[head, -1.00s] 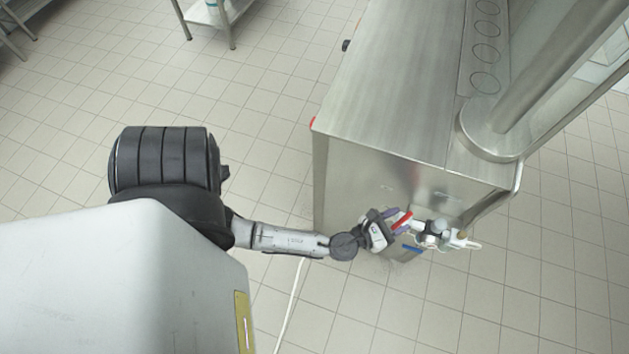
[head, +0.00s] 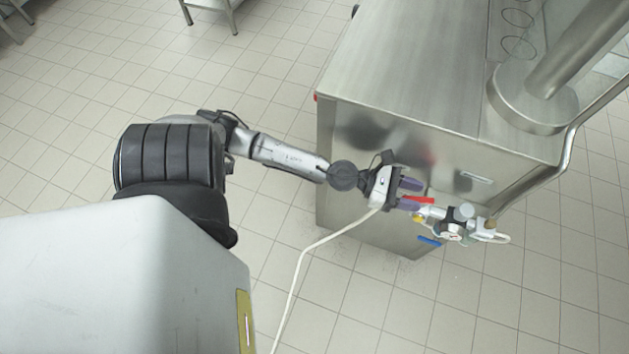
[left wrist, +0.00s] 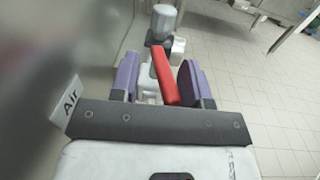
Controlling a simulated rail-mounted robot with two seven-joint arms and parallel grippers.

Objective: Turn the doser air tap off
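The air tap's red lever (head: 421,199) is at the left end of the pipe fittings beside the steel machine. In the left wrist view the red lever (left wrist: 164,76) lies between my left gripper's two purple fingers, closer to the right finger. A white label reading "Air" (left wrist: 69,104) shows at left there. My left gripper (head: 411,194) is open around the lever, with a clear gap on the left finger's side. Contact with the right finger cannot be told. My right gripper is in neither view.
Next to the lever are a grey-and-white regulator (head: 455,228) and a blue handle (head: 430,241). The steel machine (head: 400,75) stands behind. A white hose (head: 304,255) runs across the tiled floor. Free floor (head: 330,310) lies in front.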

